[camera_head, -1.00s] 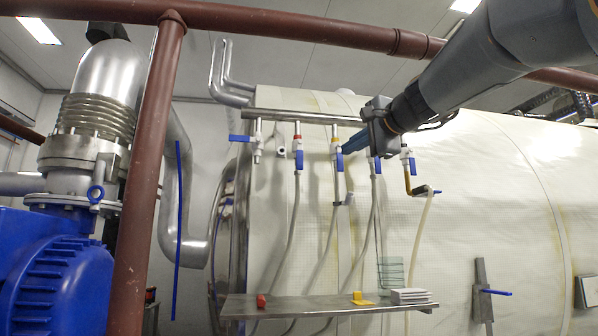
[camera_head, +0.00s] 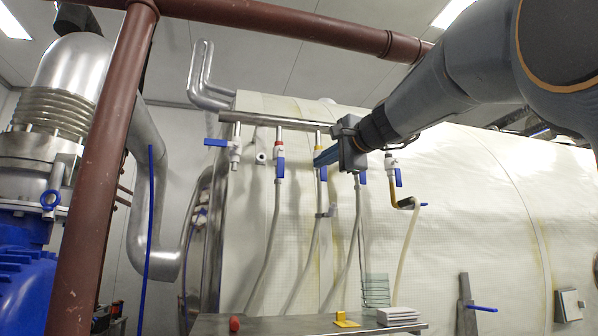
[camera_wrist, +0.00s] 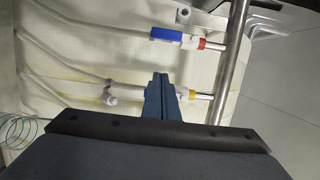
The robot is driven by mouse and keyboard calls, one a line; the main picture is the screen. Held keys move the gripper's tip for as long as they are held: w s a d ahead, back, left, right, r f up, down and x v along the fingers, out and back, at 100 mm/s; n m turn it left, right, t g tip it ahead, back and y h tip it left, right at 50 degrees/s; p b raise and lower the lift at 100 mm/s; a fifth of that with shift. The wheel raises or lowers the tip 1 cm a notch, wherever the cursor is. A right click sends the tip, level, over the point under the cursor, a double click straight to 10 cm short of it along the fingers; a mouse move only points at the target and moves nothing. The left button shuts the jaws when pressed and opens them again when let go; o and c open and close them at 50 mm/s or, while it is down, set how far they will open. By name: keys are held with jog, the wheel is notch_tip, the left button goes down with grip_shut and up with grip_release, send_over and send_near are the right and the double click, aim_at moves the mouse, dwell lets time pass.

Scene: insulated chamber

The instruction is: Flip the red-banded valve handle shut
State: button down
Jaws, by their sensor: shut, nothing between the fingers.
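The red-banded valve (camera_head: 279,147) hangs from the steel manifold pipe (camera_head: 262,120), second from the left. Its blue handle (camera_head: 281,166) points down, in line with the hose below. In the wrist view the red band (camera_wrist: 203,44) and the blue handle (camera_wrist: 167,35) show at the top, the handle lying along the valve. My gripper (camera_head: 317,159) is shut and empty, its fingers pointing left in front of the yellow-banded valve (camera_head: 319,139), to the right of the red-banded one. In the wrist view my fingertips (camera_wrist: 160,76) appear apart from the red-banded valve's handle.
The leftmost valve's blue handle (camera_head: 215,142) sticks out sideways. Another valve (camera_head: 392,162) hangs right of my wrist. A steel shelf (camera_head: 270,326) below bears a red object (camera_head: 235,323), a yellow piece (camera_head: 345,320) and white blocks. A brown pipe (camera_head: 112,160) stands at the left.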

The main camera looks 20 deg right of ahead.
aim_at(281, 162)
jog(key=w+a+p, duration=0.4)
jog(key=w+a, duration=0.2)
jog(key=w, duration=0.1)
jog(key=shift+w, duration=0.2)
jog(key=shift+w+d+f, duration=0.1)
jog(key=shift+f, duration=0.05)
